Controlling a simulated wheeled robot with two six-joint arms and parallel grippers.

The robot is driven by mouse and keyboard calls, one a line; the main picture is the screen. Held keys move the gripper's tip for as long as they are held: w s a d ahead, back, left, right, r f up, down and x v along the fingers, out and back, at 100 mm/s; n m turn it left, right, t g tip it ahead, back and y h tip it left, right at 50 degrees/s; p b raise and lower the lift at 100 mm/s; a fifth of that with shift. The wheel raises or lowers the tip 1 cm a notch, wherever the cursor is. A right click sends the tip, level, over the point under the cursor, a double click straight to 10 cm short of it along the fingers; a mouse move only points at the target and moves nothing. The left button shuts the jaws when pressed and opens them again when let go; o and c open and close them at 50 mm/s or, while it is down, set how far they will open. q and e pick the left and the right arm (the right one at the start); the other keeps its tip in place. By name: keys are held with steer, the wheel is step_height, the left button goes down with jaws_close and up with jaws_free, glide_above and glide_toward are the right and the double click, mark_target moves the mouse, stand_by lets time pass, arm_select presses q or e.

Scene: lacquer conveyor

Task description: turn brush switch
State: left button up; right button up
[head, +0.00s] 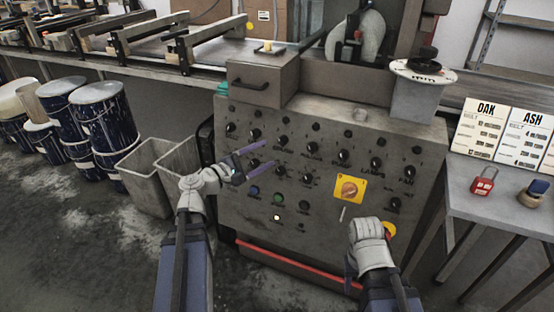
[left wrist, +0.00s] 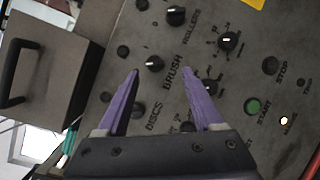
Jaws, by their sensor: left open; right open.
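The grey control panel (head: 330,200) faces me with rows of dark knobs. In the left wrist view the brush switch (left wrist: 154,63) is a black knob with a white pointer mark, beside the printed word BRUSH. In the head view this knob (head: 283,141) is in the upper row, just right of my left fingers. My left gripper (head: 265,153) is open, its purple fingers reaching right in front of the panel.
The rollers knob (left wrist: 176,15) and discs knob (left wrist: 138,110) flank the brush knob. A yellow plate with an orange rotary switch (head: 349,189) is lower right. Grey bins (head: 145,178) stand left, and a side table (head: 470,195) with a red padlock (head: 484,182) right.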

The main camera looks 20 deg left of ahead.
mark_target(280, 142)
arm_select(q)
steer(key=shift+n+t, duration=0.3)
steer(key=shift+w+a+x, duration=0.1)
steer(key=shift+a+x, duration=0.1)
steer(key=shift+x, duration=1)
steer(key=shift+w+a+x, duration=0.1)
steer(key=shift+a+x, duration=0.1)
steer(key=shift+x, duration=0.95)
steer(key=shift+w+a+x, duration=0.1)
steer(key=shift+a+x, duration=0.1)
steer(key=shift+x, duration=1)
jaws_close()
